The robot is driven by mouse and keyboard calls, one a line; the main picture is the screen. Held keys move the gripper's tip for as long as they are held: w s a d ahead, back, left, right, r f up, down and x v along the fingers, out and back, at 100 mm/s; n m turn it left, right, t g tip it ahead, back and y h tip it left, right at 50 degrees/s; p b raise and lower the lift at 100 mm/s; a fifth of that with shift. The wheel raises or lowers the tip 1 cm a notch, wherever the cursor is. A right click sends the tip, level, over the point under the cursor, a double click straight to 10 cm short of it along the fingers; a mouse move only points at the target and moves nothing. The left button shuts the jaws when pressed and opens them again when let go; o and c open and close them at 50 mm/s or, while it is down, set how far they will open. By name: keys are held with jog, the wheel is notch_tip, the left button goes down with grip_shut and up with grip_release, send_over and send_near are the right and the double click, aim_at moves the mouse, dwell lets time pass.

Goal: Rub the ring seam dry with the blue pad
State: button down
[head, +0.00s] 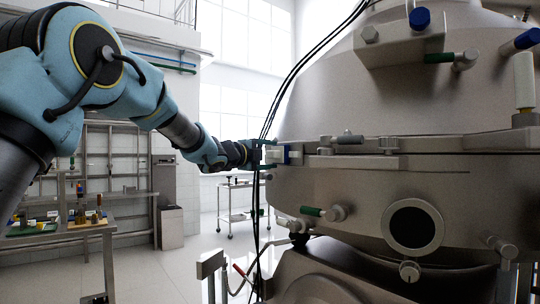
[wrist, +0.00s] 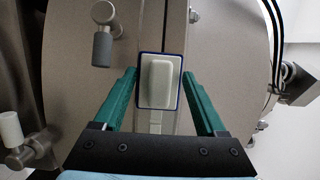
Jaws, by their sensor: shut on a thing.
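The blue pad (head: 287,155) shows as a thin blue layer on a white holder at the left side of the big steel separator. In the wrist view its white back (wrist: 160,82) has a blue rim. My gripper (head: 266,156) is shut on the holder; its green fingers (wrist: 160,76) show on both sides in the wrist view. The ring seam (head: 430,153) runs level around the separator's body, and upright in the wrist view, where the pad covers part of it. The pad is at the seam's height, against or very near it; contact cannot be told.
A green-handled valve (head: 313,211) juts out below. Black cables (head: 262,195) hang by my gripper. A workbench (head: 60,238) stands at left.

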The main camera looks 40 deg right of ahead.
jog(key=w+a, duration=0.1)
jog(key=a, duration=0.5)
jog(key=shift+w+a+b, duration=0.25)
jog(key=shift+a+b, duration=0.1)
jog(key=shift+b, duration=0.1)
jog(key=w+a, duration=0.2)
jog(key=a, duration=0.9)
jog(key=shift+w+a+b, duration=0.25)
jog(key=shift+a+b, duration=0.1)
jog(key=shift+b, duration=0.05)
jog(key=shift+f, duration=0.1)
